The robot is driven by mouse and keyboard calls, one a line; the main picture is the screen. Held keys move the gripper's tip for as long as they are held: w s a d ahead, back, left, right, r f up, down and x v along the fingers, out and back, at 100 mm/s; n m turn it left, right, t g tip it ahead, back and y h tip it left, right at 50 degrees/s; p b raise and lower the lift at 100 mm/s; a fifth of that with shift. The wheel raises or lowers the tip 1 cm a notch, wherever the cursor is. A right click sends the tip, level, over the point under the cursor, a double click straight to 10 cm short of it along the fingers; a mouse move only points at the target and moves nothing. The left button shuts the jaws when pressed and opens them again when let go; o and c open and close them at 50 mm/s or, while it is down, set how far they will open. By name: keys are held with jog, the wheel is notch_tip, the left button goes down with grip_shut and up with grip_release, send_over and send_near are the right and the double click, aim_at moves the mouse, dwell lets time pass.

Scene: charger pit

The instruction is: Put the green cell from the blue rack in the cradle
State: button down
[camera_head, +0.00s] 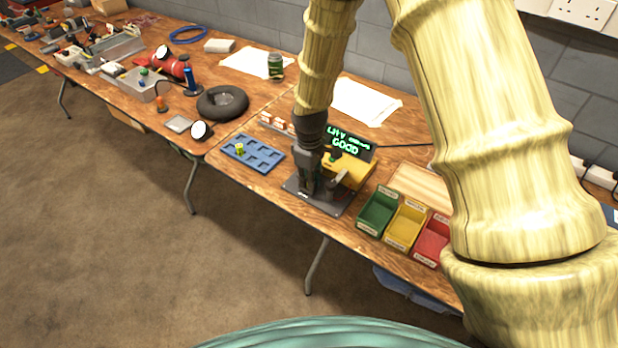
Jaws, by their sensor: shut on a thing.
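The blue rack (268,165) lies on the table left of my gripper. One small yellow-green cell (239,149) stands in its left part; the other visible pockets look empty. The cradle unit has a dark grey base (331,207) and a yellow part (352,172) on its right. A display (347,143) behind it shows green text, with "GOOD" on the lower line. My gripper (311,190) points down over the left part of the base. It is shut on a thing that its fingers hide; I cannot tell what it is.
Green (378,212), yellow (405,226) and red (432,242) bins stand right of the cradle unit, near the front edge. A small white-and-orange rack (275,122) stands behind the blue rack. A black ring (222,103) and a round-faced gauge (200,131) lie farther left.

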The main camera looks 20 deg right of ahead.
jog(key=c, duration=1.3)
grip_release()
jog(key=shift+r, duration=0.1)
jog(key=shift+r+p, duration=2.85)
jog(key=shift+r, duration=0.5)
